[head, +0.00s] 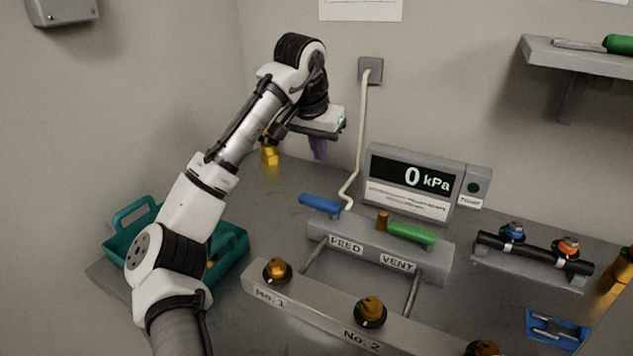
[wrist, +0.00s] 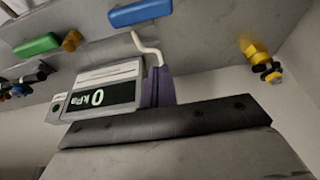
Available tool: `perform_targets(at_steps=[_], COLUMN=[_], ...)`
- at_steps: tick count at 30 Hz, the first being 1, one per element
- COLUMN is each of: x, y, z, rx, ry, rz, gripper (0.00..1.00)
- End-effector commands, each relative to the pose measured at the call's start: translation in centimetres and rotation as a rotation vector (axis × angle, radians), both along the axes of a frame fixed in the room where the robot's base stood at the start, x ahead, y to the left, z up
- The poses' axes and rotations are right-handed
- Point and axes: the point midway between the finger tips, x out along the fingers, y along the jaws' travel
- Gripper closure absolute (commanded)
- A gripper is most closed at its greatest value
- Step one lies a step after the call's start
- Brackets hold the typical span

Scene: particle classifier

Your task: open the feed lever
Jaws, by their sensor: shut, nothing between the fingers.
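The feed lever (head: 320,204) is a blue handle at the left end of the grey valve block (head: 340,232), above the label FEED. It points left, past the block's end. It also shows at the top of the wrist view (wrist: 140,13). My gripper (head: 319,157), with purple fingers, is shut and empty. It hangs in the air above the back of the bench, apart from the lever and higher than it. The purple fingers also show in the wrist view (wrist: 158,85).
The green vent lever (head: 411,234) lies along the block's right part, beside a brass knob (head: 382,221). A gauge (head: 411,180) reading 0 kPa stands behind. A pale pipe (head: 362,135) rises near my gripper. A front rail (head: 320,310) carries several knobs. A teal tray (head: 232,262) is left.

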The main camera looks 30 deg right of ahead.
Motion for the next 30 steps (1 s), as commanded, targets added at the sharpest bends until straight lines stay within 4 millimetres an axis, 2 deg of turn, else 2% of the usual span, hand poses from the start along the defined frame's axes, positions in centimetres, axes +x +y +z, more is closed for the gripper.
perform_targets(at_steps=[5, 17, 24, 30], x=[0.3, 1.7, 0.1, -0.4], y=[-0.5, -2.8, 0.0, 0.6], z=[-1.7, -9.6, -9.3, -9.3], rx=[0.001, 0.002, -0.002, -0.001], ry=[0.001, 0.001, -0.003, -0.001], rz=[0.0, 0.001, 0.002, 0.0], gripper=[1.0, 1.0, 1.0, 1.0])
